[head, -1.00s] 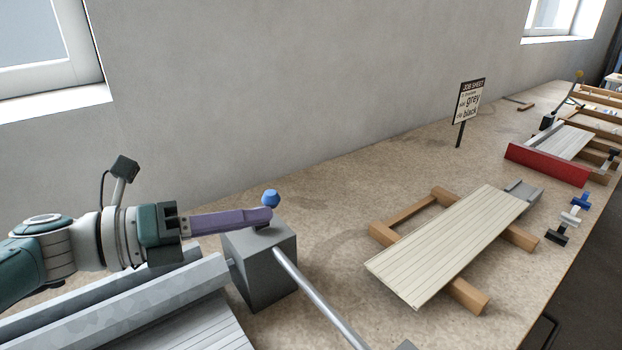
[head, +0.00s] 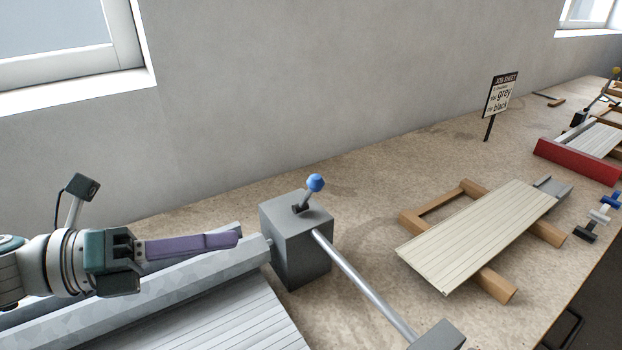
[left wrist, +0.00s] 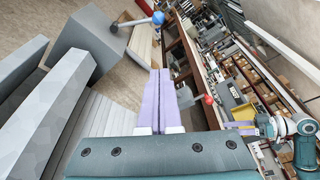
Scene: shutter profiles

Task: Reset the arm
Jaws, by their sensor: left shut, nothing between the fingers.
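My left gripper (head: 238,237) has long purple fingers that are shut with nothing between them. In the head view it comes in from the left, above the light grey metal profiles (head: 190,277). Its tips end short of the dark grey block (head: 295,245), left of the lever with a blue knob (head: 315,183) on top of that block. The left wrist view shows the two purple fingers (left wrist: 157,100) side by side, with the blue knob (left wrist: 158,18) beyond them. My right gripper is not in the head view.
A metal rod (head: 365,288) runs from the block toward the front right. A cream slatted panel (head: 480,235) lies on wooden bars. A job sheet sign (head: 500,95) stands at the back, and a red rail (head: 577,161) lies far right. Bench between block and wall is clear.

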